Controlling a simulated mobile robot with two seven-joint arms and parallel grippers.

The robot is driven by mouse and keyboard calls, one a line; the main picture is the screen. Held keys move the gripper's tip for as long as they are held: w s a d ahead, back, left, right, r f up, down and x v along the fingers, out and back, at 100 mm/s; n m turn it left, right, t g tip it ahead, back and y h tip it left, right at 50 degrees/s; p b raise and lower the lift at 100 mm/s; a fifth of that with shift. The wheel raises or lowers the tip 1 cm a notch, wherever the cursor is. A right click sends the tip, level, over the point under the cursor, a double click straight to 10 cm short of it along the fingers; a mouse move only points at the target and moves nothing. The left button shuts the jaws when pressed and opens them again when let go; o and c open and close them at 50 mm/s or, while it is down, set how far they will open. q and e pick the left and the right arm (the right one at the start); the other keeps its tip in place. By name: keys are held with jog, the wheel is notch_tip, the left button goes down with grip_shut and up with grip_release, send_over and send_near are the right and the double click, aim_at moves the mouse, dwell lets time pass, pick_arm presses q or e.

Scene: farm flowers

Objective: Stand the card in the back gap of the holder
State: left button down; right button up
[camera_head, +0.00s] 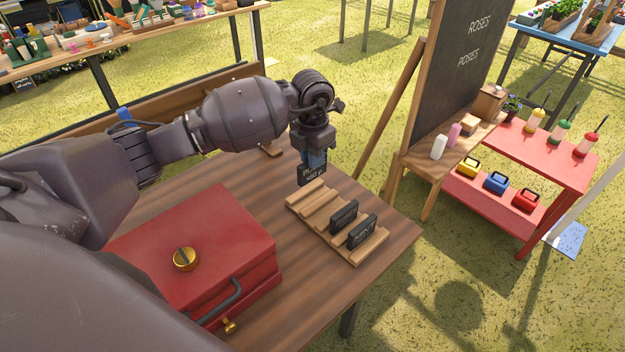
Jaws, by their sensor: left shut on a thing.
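The wooden holder (322,212) lies on the brown table, with ridges and gaps across it. Two dark cards with light writing stand in it, one nearer the middle (344,216) and one nearer the front (361,232). The back gap at its far left end looks empty. My left gripper (314,155) points down and is shut on a dark card (311,175) with white writing. The held card hangs roughly upright close to the holder's back end. I cannot tell whether it touches the holder. My right gripper is not in view.
A red box (190,245) with a brass knob and dark handle stands left of the holder on the table (290,305). A chalkboard (450,75) with a shelf stands beyond the table at right. A red stand (540,158) holds bottles and small boxes.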

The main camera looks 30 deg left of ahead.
aim_at(312, 178)
pick_arm(q)
jog(key=shift+f, duration=1.3)
notch_tip(312, 178, down, 5)
jog(key=shift+r+b, duration=0.1)
jog(key=shift+b, duration=0.2)
jog(key=shift+f, duration=0.25)
jog(key=c, duration=1.2)
grip_release()
jog(key=shift+o, duration=0.5)
jog(key=shift+r, duration=0.35)
notch_tip(312, 178, up, 11)
jog(key=shift+f+p, duration=0.1)
jog(key=shift+p, duration=0.25)
jog(key=shift+r, duration=0.45)
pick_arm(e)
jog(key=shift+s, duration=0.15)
